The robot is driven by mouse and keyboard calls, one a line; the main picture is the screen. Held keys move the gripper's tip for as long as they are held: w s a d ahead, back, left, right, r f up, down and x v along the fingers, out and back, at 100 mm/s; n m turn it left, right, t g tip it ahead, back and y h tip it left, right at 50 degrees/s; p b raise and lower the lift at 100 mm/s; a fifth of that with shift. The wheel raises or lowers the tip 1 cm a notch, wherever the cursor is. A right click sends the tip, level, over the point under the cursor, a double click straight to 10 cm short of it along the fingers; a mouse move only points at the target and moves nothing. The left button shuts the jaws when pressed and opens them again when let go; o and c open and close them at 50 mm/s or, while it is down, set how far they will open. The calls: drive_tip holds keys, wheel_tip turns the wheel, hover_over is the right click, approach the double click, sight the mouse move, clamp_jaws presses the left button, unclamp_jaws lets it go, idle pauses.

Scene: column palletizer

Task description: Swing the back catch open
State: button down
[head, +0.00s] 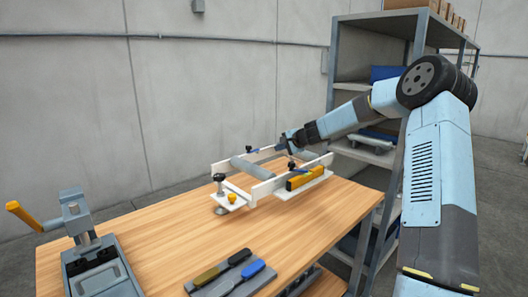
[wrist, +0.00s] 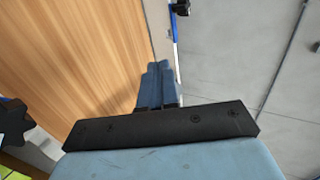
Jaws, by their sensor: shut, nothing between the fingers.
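A white fixture frame with a grey roller (head: 251,168) stands on the wooden bench. My gripper (head: 284,141) is above the back right of the fixture, close to the back rail. Its blue fingers (wrist: 157,72) are together and empty. Contact with a catch cannot be made out.
Grey shelving (head: 340,70) stands behind right. The bench's middle (head: 165,235) is clear.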

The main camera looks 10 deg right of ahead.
drive_tip(key=shift+w+a+r+x, duration=0.1)
drive_tip(key=shift+r+x, duration=0.15)
drive_tip(key=shift+x, duration=1.95)
drive_tip(key=shift+w+a+r+x, duration=0.1)
drive_tip(key=shift+r+x, duration=0.2)
drive_tip(key=shift+x, duration=1.95)
drive_tip(key=shift+w+a+r+x, duration=0.15)
drive_tip(key=shift+r+x, duration=0.1)
drive_tip(key=shift+x, duration=1.95)
